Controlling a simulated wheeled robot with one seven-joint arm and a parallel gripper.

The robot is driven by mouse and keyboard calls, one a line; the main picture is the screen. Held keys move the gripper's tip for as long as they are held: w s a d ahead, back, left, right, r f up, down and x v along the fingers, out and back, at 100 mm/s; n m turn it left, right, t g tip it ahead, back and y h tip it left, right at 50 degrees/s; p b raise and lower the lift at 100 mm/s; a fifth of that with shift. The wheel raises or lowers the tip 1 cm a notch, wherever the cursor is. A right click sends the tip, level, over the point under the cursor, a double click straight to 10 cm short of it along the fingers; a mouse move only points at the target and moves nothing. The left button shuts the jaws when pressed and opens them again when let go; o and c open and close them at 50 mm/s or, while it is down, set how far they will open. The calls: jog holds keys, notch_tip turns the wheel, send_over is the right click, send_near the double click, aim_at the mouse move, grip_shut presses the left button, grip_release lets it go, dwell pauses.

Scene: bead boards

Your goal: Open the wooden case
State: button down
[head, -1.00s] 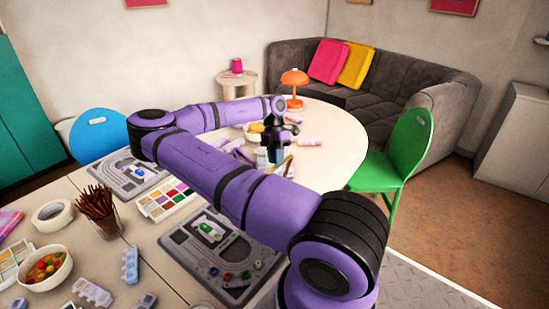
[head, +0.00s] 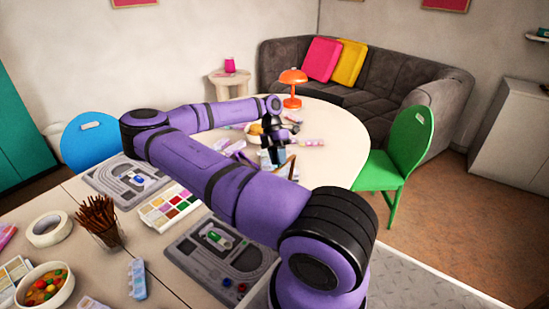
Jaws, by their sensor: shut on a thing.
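A thin, tilted brown wooden edge (head: 292,165) shows on the round far table, just right of my gripper; it looks like part of the wooden case. The rest of the case is hidden behind my purple arm and gripper. My gripper (head: 274,155) is black and points down over the middle of the round table. It is shut at this wooden piece, but the exact contact is small and partly hidden. I cannot tell how far the lid stands open.
A green chair (head: 400,150) stands right, a blue chair (head: 90,142) left. Bead boards (head: 215,285), a paint-like tray (head: 168,208) and a brown stick cup (head: 108,237) cover the near table.

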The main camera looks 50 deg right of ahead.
jog(key=shift+f, duration=0.15)
dwell(0.3)
jog(key=shift+w+a+f+g, duration=0.15)
jog(key=shift+w+g, duration=0.95)
jog(key=shift+w, duration=0.55)
